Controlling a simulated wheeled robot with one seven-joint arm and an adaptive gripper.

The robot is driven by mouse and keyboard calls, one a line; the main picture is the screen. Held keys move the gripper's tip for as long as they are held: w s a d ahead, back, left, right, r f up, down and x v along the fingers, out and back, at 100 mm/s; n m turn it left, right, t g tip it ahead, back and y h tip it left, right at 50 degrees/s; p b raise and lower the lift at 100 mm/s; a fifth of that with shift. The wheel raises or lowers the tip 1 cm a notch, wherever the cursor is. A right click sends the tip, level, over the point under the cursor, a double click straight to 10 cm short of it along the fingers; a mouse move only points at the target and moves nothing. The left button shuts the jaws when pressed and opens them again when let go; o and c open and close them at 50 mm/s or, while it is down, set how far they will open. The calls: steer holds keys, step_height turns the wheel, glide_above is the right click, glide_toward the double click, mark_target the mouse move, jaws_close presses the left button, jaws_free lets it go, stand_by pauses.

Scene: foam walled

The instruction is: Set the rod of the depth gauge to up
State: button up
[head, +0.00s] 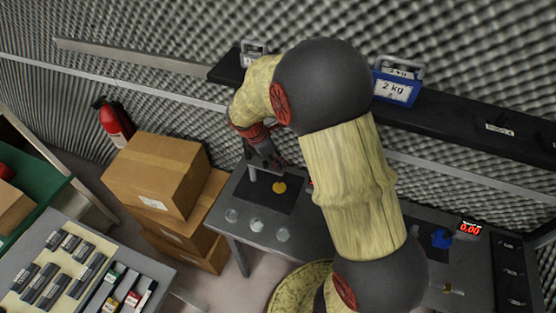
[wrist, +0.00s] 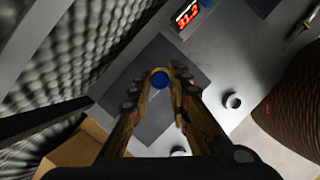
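In the wrist view a round blue cap (wrist: 160,80), apparently the top of the depth gauge's rod, shows between the tips of my gripper (wrist: 161,73). It stands over a dark square mat (wrist: 150,128) on the grey table. The two fingers come close to the cap on both sides, but whether they touch it is unclear. In the head view my gripper (head: 266,160) is low over the same mat (head: 262,204), with a grey upright post (head: 252,175) beside it. The rest of the gauge and the rod's height are hidden.
A yellow disc (head: 279,187) lies on the mat; round cups (head: 256,224) stand in front. A red-digit display (wrist: 187,14) is near the mat in the wrist view. Cardboard boxes (head: 153,174) stand left of the table. A dark shelf (head: 450,122) runs along the foam wall behind.

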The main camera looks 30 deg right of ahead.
steer(key=o, duration=0.4)
steer(key=shift+r, duration=0.1)
steer(key=v, duration=0.7)
steer(key=shift+a+r, duration=0.1)
steer(key=shift+r, duration=0.05)
steer(key=shift+c, duration=0.2)
